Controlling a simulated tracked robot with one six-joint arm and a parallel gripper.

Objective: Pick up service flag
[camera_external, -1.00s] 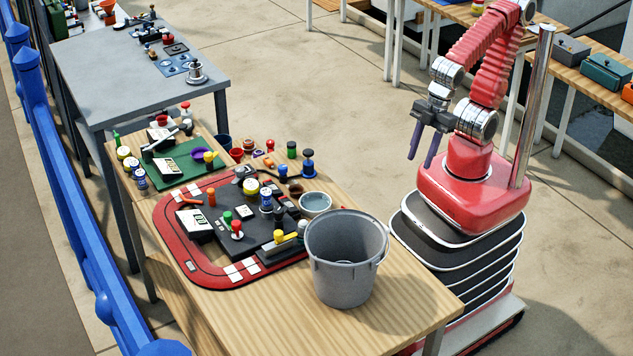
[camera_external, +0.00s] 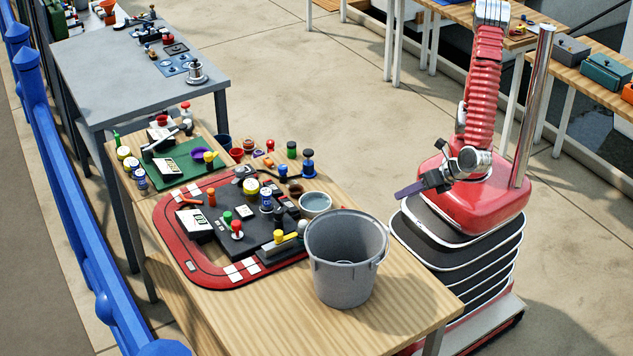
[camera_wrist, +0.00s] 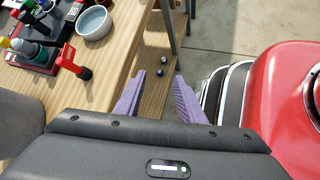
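I cannot make out the service flag for certain in either view. A small red piece with a black end (camera_wrist: 72,64) lies near the table edge in the wrist view, and I cannot tell whether it is the flag. My gripper (camera_external: 402,192) is at the right of the wooden table, off its edge and beyond the grey bucket. In the wrist view the two purple fingers of my gripper (camera_wrist: 160,75) stand apart with nothing between them. The gap looks down past the table edge.
The grey bucket (camera_external: 346,262) stands at the table's front right corner. A red track-shaped tray (camera_external: 178,245) holds a dark board with several small coloured pieces. A pale bowl (camera_external: 315,203) is behind the bucket. A green mat (camera_external: 180,170) lies farther left. The table's front is bare.

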